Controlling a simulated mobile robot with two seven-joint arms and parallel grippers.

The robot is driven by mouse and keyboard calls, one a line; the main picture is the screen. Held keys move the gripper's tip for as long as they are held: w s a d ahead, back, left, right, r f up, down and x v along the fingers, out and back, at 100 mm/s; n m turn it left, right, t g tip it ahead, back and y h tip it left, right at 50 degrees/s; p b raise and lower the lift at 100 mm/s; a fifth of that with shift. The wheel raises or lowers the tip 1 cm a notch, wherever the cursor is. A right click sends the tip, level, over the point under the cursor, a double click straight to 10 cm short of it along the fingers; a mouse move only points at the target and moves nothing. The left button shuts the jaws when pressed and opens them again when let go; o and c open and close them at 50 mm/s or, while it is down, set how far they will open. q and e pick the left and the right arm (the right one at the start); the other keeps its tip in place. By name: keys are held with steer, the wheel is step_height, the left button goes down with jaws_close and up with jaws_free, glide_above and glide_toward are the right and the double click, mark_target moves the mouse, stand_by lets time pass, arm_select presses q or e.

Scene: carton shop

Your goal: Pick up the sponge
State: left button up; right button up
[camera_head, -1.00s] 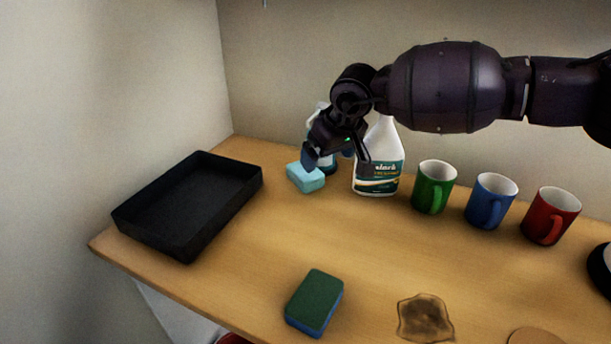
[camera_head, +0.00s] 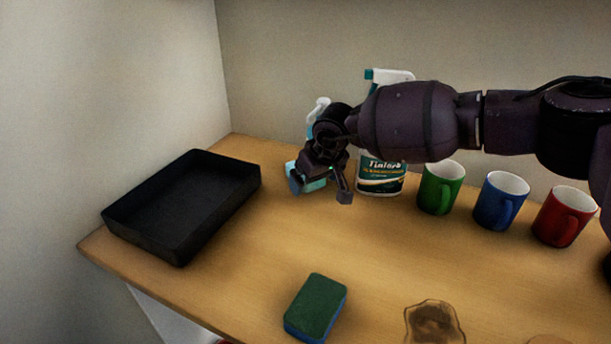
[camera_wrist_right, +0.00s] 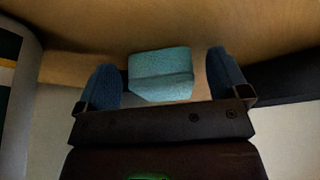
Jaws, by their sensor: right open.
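A light blue sponge (camera_head: 315,185) lies at the back of the wooden table, partly hidden by my right gripper (camera_head: 320,190). In the right wrist view the light blue sponge (camera_wrist_right: 161,74) sits between the two blue fingertips of my open right gripper (camera_wrist_right: 163,80), with a gap on both sides. A second sponge, green on top and blue below (camera_head: 315,308), lies at the front of the table, away from the gripper. My left gripper is not in view.
A black tray (camera_head: 117,219) stands at the left. A spray bottle (camera_head: 381,178) is right behind my right arm, and another bottle (camera_head: 317,108) is partly hidden. Green (camera_head: 437,190), blue (camera_head: 497,204) and red (camera_head: 560,219) mugs stand right. A brown stain (camera_head: 434,322) marks the front.

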steer(key=c, duration=1.1)
steer(key=shift+o, duration=0.2)
steer(key=shift+r, duration=0.1)
steer(key=shift+r, duration=0.6)
step_height(320, 180, up, 3)
steer(key=shift+f, duration=0.2)
steer(key=s, duration=0.1)
steer(key=s+a+p, duration=0.1)
steer(key=s, duration=0.1)
steer(key=shift+a+r, duration=0.1)
steer(key=shift+a, duration=0.05)
steer(key=s+a+p, duration=0.1)
steer(key=s, duration=0.3)
steer(key=s+a, duration=0.2)
steer(key=s, duration=0.2)
steer(key=s+a+p, duration=0.1)
steer(key=s+a, duration=0.1)
steer(key=s, duration=0.2)
steer(key=shift+s+a+f+p, duration=0.15)
steer(key=shift+s+f+p, duration=0.15)
steer(key=shift+s, duration=0.1)
steer(key=shift+s+a, duration=0.2)
steer(key=shift+s, duration=0.25)
